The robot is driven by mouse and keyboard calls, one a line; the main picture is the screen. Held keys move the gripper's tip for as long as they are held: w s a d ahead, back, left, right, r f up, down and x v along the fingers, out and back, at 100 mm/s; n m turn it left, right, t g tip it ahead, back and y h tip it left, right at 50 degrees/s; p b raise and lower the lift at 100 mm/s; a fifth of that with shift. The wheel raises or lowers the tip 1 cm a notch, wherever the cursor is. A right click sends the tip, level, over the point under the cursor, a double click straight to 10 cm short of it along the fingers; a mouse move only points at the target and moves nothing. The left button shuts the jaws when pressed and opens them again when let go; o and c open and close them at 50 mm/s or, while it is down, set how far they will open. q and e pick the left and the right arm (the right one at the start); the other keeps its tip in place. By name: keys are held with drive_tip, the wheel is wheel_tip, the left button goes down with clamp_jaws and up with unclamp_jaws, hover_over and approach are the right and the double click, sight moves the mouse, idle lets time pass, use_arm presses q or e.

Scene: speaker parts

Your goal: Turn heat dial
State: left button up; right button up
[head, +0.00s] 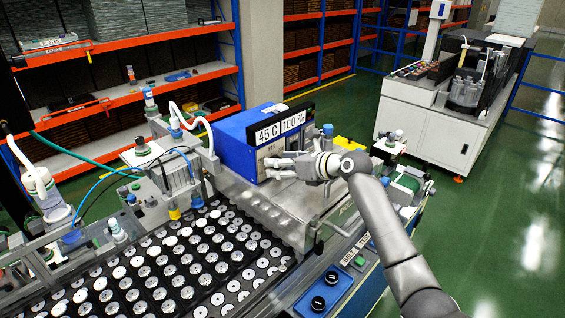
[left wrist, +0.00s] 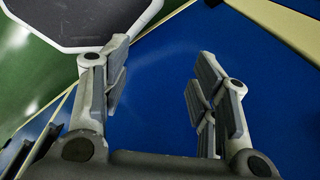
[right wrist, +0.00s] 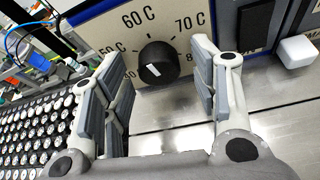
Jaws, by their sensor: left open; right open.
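The heat dial (right wrist: 158,64) is a round black knob with a white pointer mark, on a pale panel printed with temperatures such as 60 C and 70 C. My right gripper (right wrist: 164,62) is open, its fingers to the left and right of the dial in the right wrist view; I cannot tell whether they touch it. In the head view the right gripper (head: 281,168) is at the front of the blue heater box (head: 233,133), hiding the dial. A sign on top (head: 282,128) reads 45 C and 100 %. My left gripper (left wrist: 157,90) is open and empty over a blue surface.
A tray of several round speaker parts (head: 170,270) fills the lower left. A metal ledge (right wrist: 180,125) lies below the dial panel. A blue control plate with black knobs (head: 323,297) is at the front. Orange shelves (head: 130,90) stand behind.

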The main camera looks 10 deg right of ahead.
drive_tip(key=shift+c, duration=0.5)
drive_tip(key=c, duration=0.9)
drive_tip(key=shift+c, duration=0.2)
